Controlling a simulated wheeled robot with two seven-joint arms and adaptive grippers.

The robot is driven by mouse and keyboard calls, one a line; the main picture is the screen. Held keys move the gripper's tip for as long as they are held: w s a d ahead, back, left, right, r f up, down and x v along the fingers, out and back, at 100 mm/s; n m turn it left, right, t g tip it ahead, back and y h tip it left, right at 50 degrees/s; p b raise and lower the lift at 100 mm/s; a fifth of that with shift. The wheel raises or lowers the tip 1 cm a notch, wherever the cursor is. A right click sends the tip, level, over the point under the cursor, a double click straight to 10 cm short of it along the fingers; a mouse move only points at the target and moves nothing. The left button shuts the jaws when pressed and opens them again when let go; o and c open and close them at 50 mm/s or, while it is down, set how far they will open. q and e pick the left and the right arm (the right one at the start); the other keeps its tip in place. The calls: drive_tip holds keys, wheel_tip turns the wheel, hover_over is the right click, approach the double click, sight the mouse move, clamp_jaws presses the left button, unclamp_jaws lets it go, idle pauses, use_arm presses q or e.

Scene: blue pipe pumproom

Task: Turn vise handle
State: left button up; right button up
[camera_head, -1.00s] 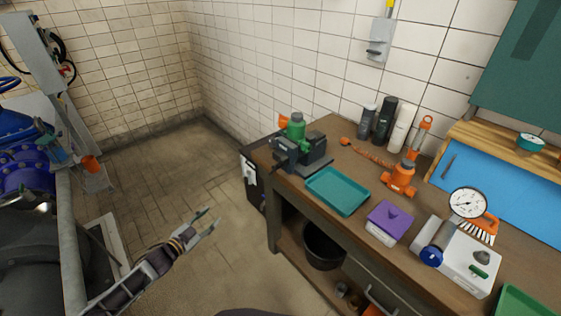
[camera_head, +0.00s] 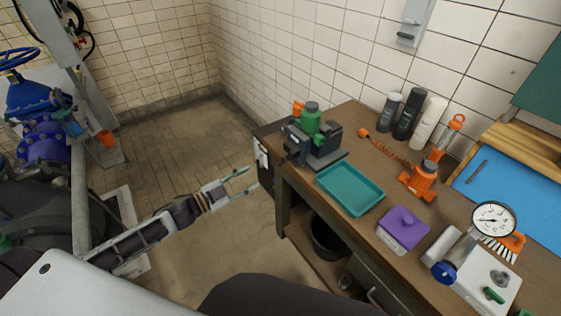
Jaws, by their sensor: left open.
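The dark grey vise (camera_head: 318,147) stands on the far left corner of the wooden workbench (camera_head: 385,150). A green object (camera_head: 311,120) shows at its top, upright. I cannot clearly make out the vise handle; the dark parts at the vise's left side are too small to tell apart. My left gripper (camera_head: 246,182) is open and empty, in the air left of the bench and lower in the picture than the vise. It is apart from the vise. My right gripper is not in view.
A teal tray (camera_head: 350,190) lies in front of the vise, with a purple box (camera_head: 403,229) and a pressure gauge (camera_head: 493,219) further right. The floor left of the bench is free.

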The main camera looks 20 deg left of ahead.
sight(283, 160)
use_arm(q)
drive_tip(key=shift+w+d, duration=0.15)
drive_tip(key=shift+w, duration=0.1)
drive_tip(key=shift+p+x, duration=0.65)
drive_tip(key=shift+x, duration=5.95)
drive_tip(key=shift+c, duration=0.3)
clamp_jaws()
